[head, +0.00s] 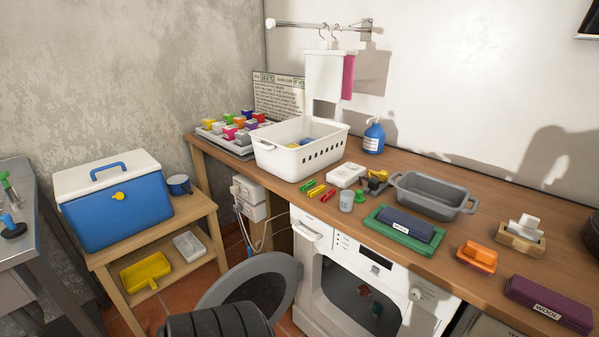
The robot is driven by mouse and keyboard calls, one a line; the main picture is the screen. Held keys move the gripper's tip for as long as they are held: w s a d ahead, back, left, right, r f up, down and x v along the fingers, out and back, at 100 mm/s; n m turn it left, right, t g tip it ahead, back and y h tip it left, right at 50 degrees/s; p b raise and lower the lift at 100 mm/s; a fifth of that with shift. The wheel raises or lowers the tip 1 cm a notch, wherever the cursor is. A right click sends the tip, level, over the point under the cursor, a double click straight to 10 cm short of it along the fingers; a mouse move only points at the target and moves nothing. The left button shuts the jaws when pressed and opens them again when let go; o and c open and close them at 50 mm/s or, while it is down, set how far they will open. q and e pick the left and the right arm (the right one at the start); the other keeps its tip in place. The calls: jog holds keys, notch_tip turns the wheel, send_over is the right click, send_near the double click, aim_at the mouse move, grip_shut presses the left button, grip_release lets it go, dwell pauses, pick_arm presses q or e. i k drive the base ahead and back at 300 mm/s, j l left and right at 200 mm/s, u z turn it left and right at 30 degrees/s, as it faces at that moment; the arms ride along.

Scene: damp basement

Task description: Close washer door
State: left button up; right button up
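The white washer (309,275) stands under the wooden counter, with its control panel (372,262) along the top front. Its round grey-rimmed door (287,268) stands open, swung out to the left of the machine. The drum opening (345,285) is exposed, and small coloured bits show inside or on it, too small to tell. A dark ribbed shape at the bottom edge hides the lower part of the door. Neither of my grippers can be made out in the head view.
The counter (470,215) above holds a white basket (268,160), a grey tub (400,185) and several small items. A wooden stand (160,235) with a blue cooler (115,210) is left of the door. Some floor (185,290) shows between the stand and door.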

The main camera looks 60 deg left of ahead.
aim_at(271, 281)
jog(key=u, duration=0.45)
jog(key=j+u, duration=0.1)
jog(key=u, duration=0.8)
jog(key=j+u, duration=0.1)
jog(key=u, duration=0.35)
